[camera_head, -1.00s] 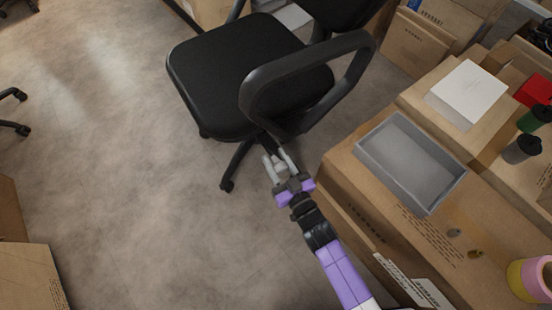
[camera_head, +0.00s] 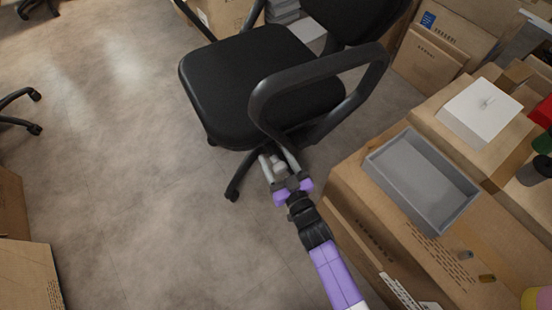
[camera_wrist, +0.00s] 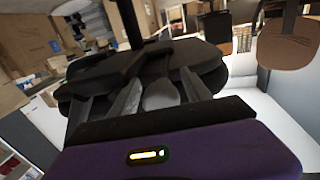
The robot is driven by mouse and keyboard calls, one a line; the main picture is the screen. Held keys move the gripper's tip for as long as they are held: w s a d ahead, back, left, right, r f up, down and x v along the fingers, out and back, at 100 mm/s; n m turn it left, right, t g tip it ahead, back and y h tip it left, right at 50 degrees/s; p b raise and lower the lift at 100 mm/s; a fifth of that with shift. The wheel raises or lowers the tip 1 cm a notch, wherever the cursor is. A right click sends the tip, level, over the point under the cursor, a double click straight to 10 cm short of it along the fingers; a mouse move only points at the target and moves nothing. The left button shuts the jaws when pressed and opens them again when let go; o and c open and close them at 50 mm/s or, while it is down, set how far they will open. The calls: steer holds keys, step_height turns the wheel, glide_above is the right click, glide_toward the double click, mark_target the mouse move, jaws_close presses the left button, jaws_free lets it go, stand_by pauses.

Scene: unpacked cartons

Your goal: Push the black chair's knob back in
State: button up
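The black chair (camera_head: 262,85) stands ahead of me, with a black seat, backrest and a loop armrest (camera_head: 318,75). My gripper (camera_head: 278,160) is at the near lower edge of the seat, below the armrest. In the wrist view my gripper (camera_wrist: 157,98) has its two grey fingers spread apart, pointing at the underside of the chair (camera_wrist: 150,62). A pale grey rounded piece shows between the fingers; I cannot tell whether it is a gripper part. The chair's knob cannot be made out in either view.
Cartons stand on the right, one bearing a grey tray (camera_head: 421,182) and another a white box (camera_head: 478,112), close beside my arm. A chair base (camera_head: 20,112) shows at the left. The floor (camera_head: 120,170) to the left is clear.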

mark_target(282, 172)
steer(key=p+v, duration=0.2)
steer(key=v, duration=0.5)
steer(key=shift+s+d, duration=0.2)
steer(key=shift+s, duration=0.2)
stand_by(0.3)
